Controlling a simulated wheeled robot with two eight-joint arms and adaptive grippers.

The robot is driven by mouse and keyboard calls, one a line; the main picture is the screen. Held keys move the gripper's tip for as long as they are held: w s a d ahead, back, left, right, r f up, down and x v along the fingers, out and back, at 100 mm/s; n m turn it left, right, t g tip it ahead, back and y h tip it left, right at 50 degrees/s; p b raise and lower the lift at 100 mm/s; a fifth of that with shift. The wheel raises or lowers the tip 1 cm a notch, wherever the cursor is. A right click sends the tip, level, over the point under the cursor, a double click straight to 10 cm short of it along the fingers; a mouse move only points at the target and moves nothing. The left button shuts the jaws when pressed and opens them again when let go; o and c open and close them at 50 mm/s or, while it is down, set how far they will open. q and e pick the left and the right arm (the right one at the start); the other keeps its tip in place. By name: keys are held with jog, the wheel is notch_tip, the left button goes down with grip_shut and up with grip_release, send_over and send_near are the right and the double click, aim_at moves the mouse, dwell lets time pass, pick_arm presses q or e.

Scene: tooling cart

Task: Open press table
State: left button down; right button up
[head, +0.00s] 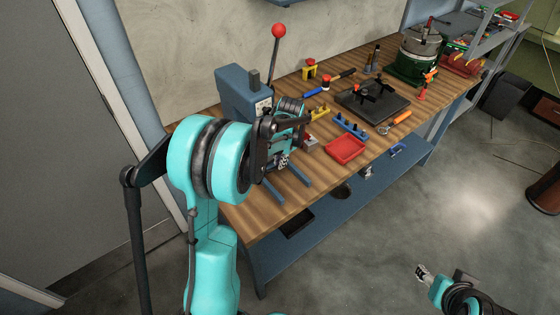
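The blue press (237,91) stands at the left end of the wooden workbench (240,214), with a lever topped by a red ball (279,31) rising from its right side. Blue base rails (293,175) stick out toward the bench's front edge. My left arm comes up in front of the press, and my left gripper (284,160) is low at its front, over the base area. The arm and wrist hide most of the press's front and its table. I cannot tell whether the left fingers touch anything. My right gripper (423,272) is low at the lower right, over the floor and away from the bench.
A red tray (345,149), a blue holder (350,126), an orange-handled tool (400,118) and a black plate (373,103) lie right of the press. A green pot-like machine (415,64) stands farther back. A blue lower shelf (290,259) runs under the bench. The floor in front is open.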

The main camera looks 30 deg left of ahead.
pick_arm(q)
jog(key=s+d, duration=0.1)
jog(key=d, duration=0.3)
jog(key=s+d, duration=0.2)
jog(key=d, duration=0.2)
jog(key=s+d, duration=0.2)
jog(key=d, duration=0.2)
jog(key=shift+s+d, duration=0.1)
jog(key=shift+d, duration=0.25)
jog(key=c, duration=1.9)
grip_release()
notch_tip(320, 180, up, 12)
jog(key=d, duration=0.2)
jog(key=shift+s, duration=0.35)
jog(key=shift+f, duration=0.1)
